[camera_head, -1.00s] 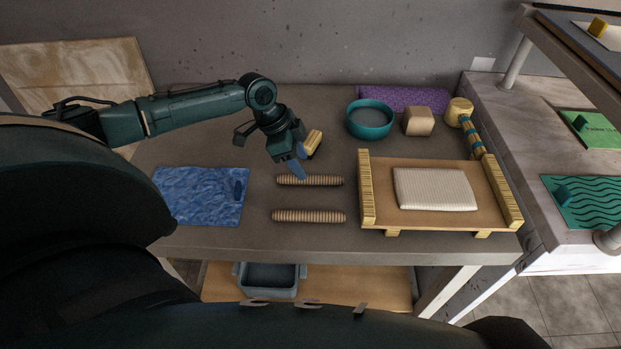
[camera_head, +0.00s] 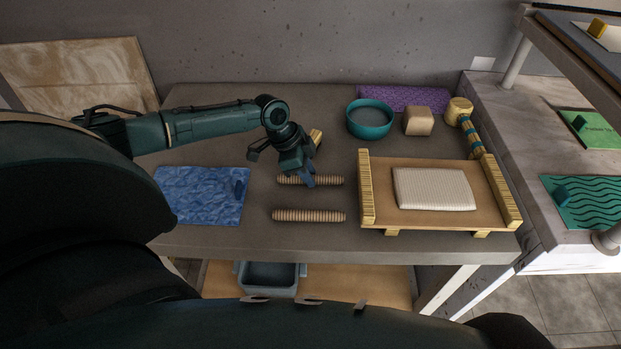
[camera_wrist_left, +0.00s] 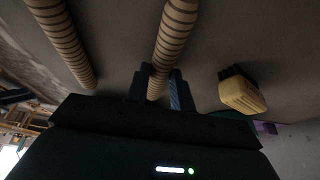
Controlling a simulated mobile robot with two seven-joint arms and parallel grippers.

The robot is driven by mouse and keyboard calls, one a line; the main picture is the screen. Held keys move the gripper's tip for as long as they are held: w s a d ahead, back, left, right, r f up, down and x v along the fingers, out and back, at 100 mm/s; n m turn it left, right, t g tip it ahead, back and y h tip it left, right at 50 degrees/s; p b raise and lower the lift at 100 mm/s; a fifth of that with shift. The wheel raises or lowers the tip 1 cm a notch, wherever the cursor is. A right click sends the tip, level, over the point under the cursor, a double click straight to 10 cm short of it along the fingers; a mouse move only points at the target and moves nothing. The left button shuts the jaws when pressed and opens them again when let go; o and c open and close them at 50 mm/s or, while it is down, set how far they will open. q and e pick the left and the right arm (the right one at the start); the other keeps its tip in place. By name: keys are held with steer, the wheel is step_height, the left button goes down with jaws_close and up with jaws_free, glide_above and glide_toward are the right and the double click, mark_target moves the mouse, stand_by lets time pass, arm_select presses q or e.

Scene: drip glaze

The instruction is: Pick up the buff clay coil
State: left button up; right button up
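Two ribbed, tan-buff clay coils lie crosswise on the grey table: the far coil (camera_head: 331,181) and the near coil (camera_head: 309,216). I cannot surely tell their colours apart. My left gripper (camera_head: 309,182) is low at the far coil, and its fingers cover part of the coil's middle. In the left wrist view, the fingers of my left gripper (camera_wrist_left: 159,88) are apart, one on each side of the far coil (camera_wrist_left: 172,35). Contact with the coil cannot be seen. The near coil (camera_wrist_left: 62,42) runs alongside at the left there. My right gripper is out of view.
A yellow block with a dark part (camera_wrist_left: 242,94) lies beyond the gripper. A blue mat (camera_head: 200,196) is left; a wooden board with raised side rails (camera_head: 366,195) and a pale slab (camera_head: 435,189) is right. A teal bowl (camera_head: 369,119) and clay block (camera_head: 418,121) stand behind.

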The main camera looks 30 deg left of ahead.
arm_select(q)
jaws_close()
steer(key=shift+r, duration=0.1)
